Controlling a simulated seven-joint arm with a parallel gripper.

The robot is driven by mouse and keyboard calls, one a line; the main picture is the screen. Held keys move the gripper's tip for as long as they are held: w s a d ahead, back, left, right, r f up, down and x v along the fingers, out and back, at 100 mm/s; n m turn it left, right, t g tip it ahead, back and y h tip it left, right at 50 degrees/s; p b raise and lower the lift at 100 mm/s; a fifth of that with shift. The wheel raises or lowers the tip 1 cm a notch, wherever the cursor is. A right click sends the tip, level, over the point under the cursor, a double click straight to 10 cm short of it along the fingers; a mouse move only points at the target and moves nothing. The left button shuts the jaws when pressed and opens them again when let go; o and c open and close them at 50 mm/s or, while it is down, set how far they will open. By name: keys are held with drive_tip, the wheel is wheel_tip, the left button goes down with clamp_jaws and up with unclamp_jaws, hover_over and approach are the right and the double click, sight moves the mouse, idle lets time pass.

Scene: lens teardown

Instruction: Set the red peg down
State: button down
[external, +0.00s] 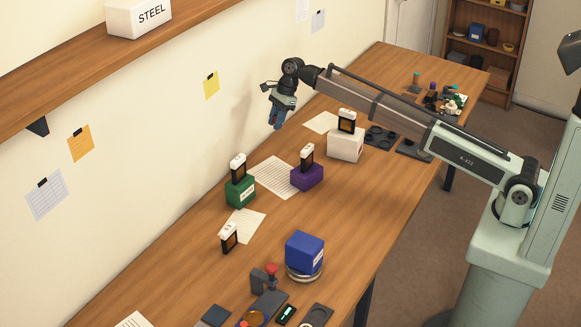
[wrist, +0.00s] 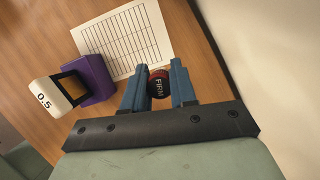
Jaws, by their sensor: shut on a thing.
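My gripper (wrist: 159,80) is shut on the red peg (wrist: 158,84). In the wrist view the peg shows end-on as a round dark red and black piece with the word FIRM on it, between the two blue fingers. In the external view my gripper (external: 278,118) hangs over the back part of the table near the wall, clearly above the tabletop. The peg cannot be made out there.
A purple block (external: 307,177) with a white-topped tag stands beside a printed sheet (external: 272,178). A green block (external: 240,191), a white block (external: 346,145) and a blue box (external: 305,250) also stand on the table (external: 200,279). A red-knobbed grey device (external: 264,278) is in front.

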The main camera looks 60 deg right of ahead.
sight(274, 160)
wheel_tip(274, 160, down, 14)
drive_tip(key=shift+r, duration=0.25)
idle(0.5)
drive_tip(key=c, duration=0.9)
unclamp_jaws()
drive_tip(key=shift+f, duration=0.1)
drive_tip(key=v, duration=1.2)
